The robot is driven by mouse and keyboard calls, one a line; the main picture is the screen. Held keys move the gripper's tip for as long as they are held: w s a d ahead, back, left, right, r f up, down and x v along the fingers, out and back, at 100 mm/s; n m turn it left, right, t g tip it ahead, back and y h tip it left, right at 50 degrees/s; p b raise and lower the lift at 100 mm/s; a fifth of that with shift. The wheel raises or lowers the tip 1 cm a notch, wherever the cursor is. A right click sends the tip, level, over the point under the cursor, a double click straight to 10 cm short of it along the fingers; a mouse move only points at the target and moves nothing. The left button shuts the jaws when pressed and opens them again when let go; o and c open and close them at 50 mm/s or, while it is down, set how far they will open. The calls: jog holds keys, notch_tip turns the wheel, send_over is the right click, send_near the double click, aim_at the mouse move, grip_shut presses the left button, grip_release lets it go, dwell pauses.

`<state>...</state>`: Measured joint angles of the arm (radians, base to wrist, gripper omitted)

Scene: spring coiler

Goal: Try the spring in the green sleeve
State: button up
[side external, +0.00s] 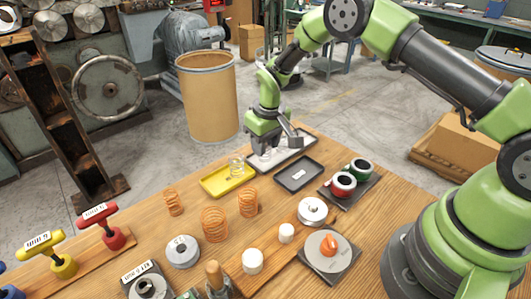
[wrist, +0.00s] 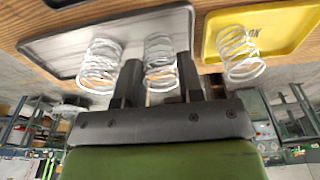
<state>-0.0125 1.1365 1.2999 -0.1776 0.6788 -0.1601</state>
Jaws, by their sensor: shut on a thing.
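My gripper (side external: 264,152) is over the long pale tray (side external: 300,143) at the table's far edge. In the wrist view, my gripper (wrist: 160,80) is shut on a silver wire spring (wrist: 160,58), which stands between its two dark fingers. A second silver spring (wrist: 100,62) is beside it at the pale tray. A third silver spring (side external: 236,167) stands on the yellow tray; it also shows in the wrist view (wrist: 238,50). The green sleeve (side external: 360,169) stands next to the red sleeve (side external: 343,185) on a dark plate, right of my gripper. In the side view, the held spring is mostly hidden.
A dark tray (side external: 311,171) lies between the pale tray and the sleeves. Copper coils (side external: 214,224) stand on the wooden table nearer the camera, with white cylinders (side external: 253,262) and a round dial (side external: 329,245). T-handled gauges (side external: 101,222) stand at the left.

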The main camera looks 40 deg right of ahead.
jog(key=shift+r, duration=0.3)
notch_tip(320, 180, up, 14)
jog(key=f, duration=0.1)
jog(key=s+d+m, duration=0.3)
jog(key=s+d, duration=0.3)
jog(key=s, duration=0.4)
jog(key=s+d+m, duration=0.3)
jog(key=s+d, duration=0.4)
jog(key=s, duration=0.2)
jog(key=shift+h, duration=0.3)
jog(key=shift+a+f, duration=0.15)
jog(key=shift+f, duration=2.35)
jog(key=shift+a+f, duration=0.1)
jog(key=shift+f, duration=2.35)
jog(key=shift+f, duration=1.05)
jog(key=shift+r, duration=0.15)
